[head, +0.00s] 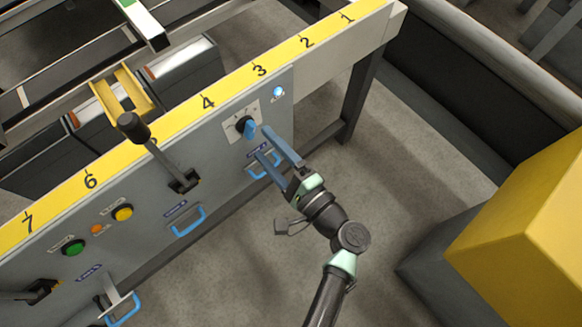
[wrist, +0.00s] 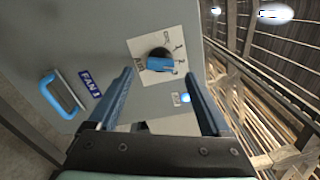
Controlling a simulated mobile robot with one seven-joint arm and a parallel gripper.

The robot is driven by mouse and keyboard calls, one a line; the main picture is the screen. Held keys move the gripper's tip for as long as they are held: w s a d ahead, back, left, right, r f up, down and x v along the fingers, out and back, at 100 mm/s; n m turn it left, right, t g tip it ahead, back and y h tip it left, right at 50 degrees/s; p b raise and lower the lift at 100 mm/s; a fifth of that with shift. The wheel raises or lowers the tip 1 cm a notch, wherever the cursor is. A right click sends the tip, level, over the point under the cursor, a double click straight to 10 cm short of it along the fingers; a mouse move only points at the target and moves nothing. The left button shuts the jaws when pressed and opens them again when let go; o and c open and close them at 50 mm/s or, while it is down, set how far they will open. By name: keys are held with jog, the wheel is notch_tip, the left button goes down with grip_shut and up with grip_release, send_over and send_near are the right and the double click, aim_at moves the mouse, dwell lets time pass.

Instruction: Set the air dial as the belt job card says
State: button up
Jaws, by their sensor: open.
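The air dial (head: 250,128) has a black hub and a blue handle on a white plate (head: 236,130), on the grey panel below the yellow strip. In the wrist view the gripper (wrist: 160,76) shows both fingers apart; I cannot tell whether either touches the dial. I see no readable job card.
A lit blue lamp (head: 279,92) is beside the dial. A blue drawer-like handle (head: 263,165) lies below it, near my fingers. A black-knobbed lever (head: 155,150) sticks out left. Green (head: 74,247) and yellow (head: 122,212) buttons are farther left. A yellow block (head: 530,220) stands right.

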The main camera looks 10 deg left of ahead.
jog(key=v, duration=0.8)
jog(key=shift+s+d, duration=0.25)
jog(key=shift+d, duration=0.05)
jog(key=shift+w+r, duration=0.1)
jog(key=w+r+n+h, duration=0.4)
jog(key=w+r+n, duration=0.2)
jog(key=w+r, duration=0.5)
jog(key=w+d+r+n+t+h, duration=0.1)
jog(key=w+r+n+t+h, duration=0.15)
jog(key=r, duration=0.55)
jog(key=w+d+r+n+t+h, duration=0.1)
jog(key=w+r+t, duration=0.25)
jog(key=r, duration=0.55)
jog(key=s+r+n+t+h, duration=0.1)
jog(key=s+r+t+h, duration=0.15)
jog(key=r, duration=0.65)
jog(key=s+r+n+t+h, duration=0.1)
jog(key=r+t, duration=0.2)
jog(key=r, duration=0.6)
jog(key=s+d+r+t+h, duration=0.25)
jog(key=s+r+t, duration=0.25)
jog(key=s+r, duration=0.85)
notch_tip(320, 180, up, 22)
jog(key=w+p, duration=0.3)
jog(key=p, duration=1.9)
jog(key=shift+a+h, duration=0.35)
